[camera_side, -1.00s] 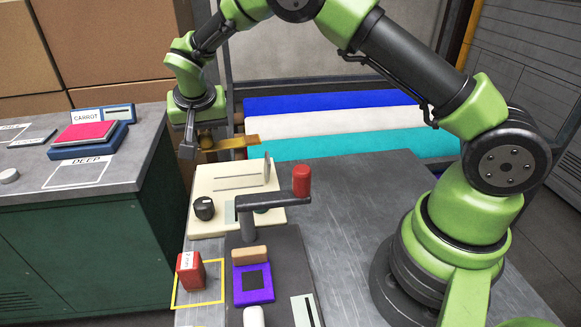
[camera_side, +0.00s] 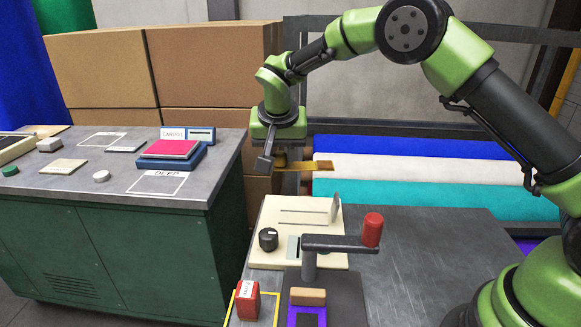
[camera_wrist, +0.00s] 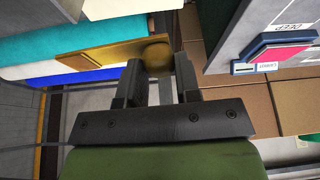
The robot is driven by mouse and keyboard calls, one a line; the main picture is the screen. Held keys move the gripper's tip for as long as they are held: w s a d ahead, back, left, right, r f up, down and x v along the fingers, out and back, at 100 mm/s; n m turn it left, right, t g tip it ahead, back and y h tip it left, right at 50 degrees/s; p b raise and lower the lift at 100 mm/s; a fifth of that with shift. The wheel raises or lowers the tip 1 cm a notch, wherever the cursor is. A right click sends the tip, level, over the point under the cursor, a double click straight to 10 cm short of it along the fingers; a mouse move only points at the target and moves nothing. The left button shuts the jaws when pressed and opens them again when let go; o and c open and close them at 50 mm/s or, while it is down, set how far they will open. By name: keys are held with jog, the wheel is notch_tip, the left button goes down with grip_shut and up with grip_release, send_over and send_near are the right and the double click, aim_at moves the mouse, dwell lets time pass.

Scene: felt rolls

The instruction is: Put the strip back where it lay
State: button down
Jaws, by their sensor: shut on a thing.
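The strip is a flat gold-brown band (camera_side: 303,166) with a darker square at its far end. In the side view it sticks out to the right of my gripper (camera_side: 274,157), roughly level, in the air above the back of the near bench. In the wrist view the strip (camera_wrist: 108,47) runs left from a round yellow knob (camera_wrist: 157,58). That knob sits between the two fingers of my gripper (camera_wrist: 159,66), which are shut on it. The strip touches no surface that I can see.
A cream board (camera_side: 294,232) with slots and a black knob stands below. A red-topped crank (camera_side: 372,229) rises beside it. A red block (camera_side: 247,299) stands nearer. The green cabinet (camera_side: 110,240) at left carries a blue tray (camera_side: 160,163) with a red pad. Coloured rolls (camera_side: 410,172) lie behind.

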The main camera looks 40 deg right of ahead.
jog(key=shift+s+d+r+m, duration=0.15)
jog(key=shift+d+r, duration=0.15)
jog(key=shift+r, duration=0.15)
jog(key=shift+d+r+m, duration=0.15)
jog(key=shift+d+r, duration=0.1)
jog(key=shift+r, duration=0.2)
jog(key=s+d+m+g, duration=0.7)
jog(key=s+d+m, duration=1.1)
jog(key=d, duration=0.3)
notch_tip(320, 180, down, 10)
jog(key=shift+s, duration=0.2)
jog(key=shift+d, duration=0.1)
jog(key=shift+f, duration=3.05)
jog(key=shift+f, duration=0.5)
jog(key=c, duration=1.1)
grip_release()
